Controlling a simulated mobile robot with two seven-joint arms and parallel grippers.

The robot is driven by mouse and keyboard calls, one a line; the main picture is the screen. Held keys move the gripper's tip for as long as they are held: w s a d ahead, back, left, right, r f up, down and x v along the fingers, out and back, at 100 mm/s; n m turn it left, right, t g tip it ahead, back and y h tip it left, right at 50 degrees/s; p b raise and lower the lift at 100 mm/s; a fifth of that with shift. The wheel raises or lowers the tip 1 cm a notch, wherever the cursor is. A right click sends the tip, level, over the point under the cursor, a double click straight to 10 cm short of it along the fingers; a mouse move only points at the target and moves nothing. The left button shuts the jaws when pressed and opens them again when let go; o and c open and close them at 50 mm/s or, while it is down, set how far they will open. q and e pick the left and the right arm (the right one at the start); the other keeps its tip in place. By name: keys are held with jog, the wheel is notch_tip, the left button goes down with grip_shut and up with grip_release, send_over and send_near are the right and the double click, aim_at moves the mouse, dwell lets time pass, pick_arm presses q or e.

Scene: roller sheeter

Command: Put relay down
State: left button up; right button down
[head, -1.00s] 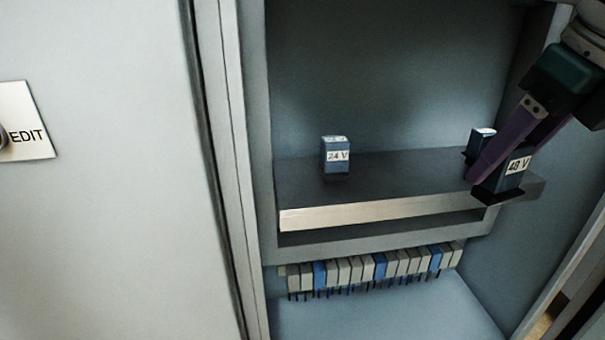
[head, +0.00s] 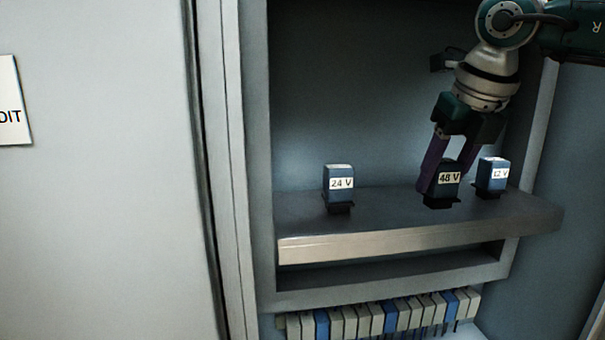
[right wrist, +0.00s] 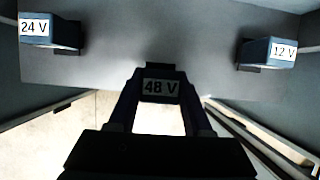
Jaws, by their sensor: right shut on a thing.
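My right gripper (head: 444,186) is shut on the blue relay marked 48 V (head: 446,192), one finger on each side. The relay is upright, its label facing out, at the shelf (head: 400,245) between two other relays. I cannot tell whether its dark base touches the shelf. The 48 V relay also shows between the fingers in the right wrist view (right wrist: 160,88). The relay marked 24 V (head: 339,178) stands on the shelf to the left. The relay marked 12 V (head: 493,174) stands close to the right of the gripper. My left gripper is not in view.
The shelf sits inside a grey cabinet, with side walls at left and right. A row of grey and blue terminal blocks (head: 390,317) lies below it. The shelf is clear between the 24 V and 48 V relays. A cabinet panel (head: 100,220) fills the left.

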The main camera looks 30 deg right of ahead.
jog(key=shift+w+d+b, duration=0.2)
jog(key=shift+w+d, duration=0.05)
jog(key=shift+w, duration=0.6)
jog(key=shift+w+d+b, duration=0.25)
jog(key=shift+w, duration=0.55)
jog(key=shift+w+d+b, duration=0.2)
jog(key=shift+w+d, duration=0.05)
jog(key=shift+w, duration=0.6)
jog(key=shift+f+b, duration=0.6)
jog(key=shift+f, duration=0.25)
jog(key=shift+s, duration=0.1)
jog(key=shift+c, duration=1.6)
grip_release()
